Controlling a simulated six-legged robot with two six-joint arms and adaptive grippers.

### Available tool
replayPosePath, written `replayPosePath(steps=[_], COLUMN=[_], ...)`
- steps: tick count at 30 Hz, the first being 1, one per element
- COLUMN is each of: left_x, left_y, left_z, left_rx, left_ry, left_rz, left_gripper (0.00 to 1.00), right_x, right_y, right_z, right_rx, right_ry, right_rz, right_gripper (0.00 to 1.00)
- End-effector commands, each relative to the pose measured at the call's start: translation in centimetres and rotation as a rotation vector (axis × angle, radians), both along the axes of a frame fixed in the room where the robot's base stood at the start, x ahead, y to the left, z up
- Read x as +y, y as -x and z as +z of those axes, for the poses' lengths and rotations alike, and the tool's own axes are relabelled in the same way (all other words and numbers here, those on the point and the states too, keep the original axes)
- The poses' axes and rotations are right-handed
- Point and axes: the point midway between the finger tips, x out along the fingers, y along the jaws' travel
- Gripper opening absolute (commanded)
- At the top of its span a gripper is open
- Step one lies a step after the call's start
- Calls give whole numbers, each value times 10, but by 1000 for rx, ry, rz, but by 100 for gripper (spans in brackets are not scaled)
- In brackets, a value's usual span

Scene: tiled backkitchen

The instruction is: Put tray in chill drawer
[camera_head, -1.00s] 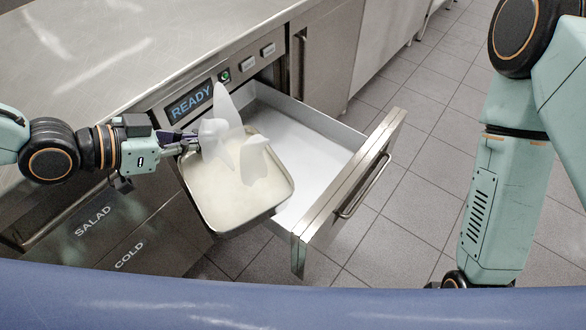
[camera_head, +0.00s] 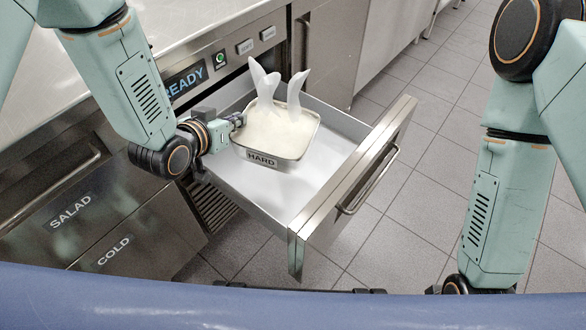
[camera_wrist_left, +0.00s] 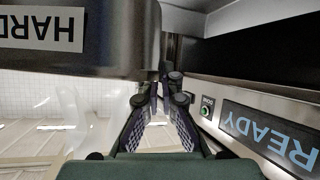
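My right gripper is not in view.
The drawer's front panel (camera_head: 350,185) stands out over the tiled floor. The READY display (camera_head: 186,79) and buttons are behind the drawer. SALAD (camera_head: 70,212) and COLD (camera_head: 114,250) fronts are shut at left. Bare drawer floor shows right of and in front of the tray.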

Motion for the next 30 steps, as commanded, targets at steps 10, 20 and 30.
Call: replayPosePath(steps=[10,20,30], left_x=[-32,-34,-34], left_y=[-16,-16,-16], left_z=[-21,-69,-92], left_rx=[0,1,2], left_ry=[22,24,23], left_rz=[80,86,85], left_gripper=[0,0,0], right_x=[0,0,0], right_y=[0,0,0], right_z=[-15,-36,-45], right_rx=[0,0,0], right_ry=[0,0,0], right_rz=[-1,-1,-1], right_gripper=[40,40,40])
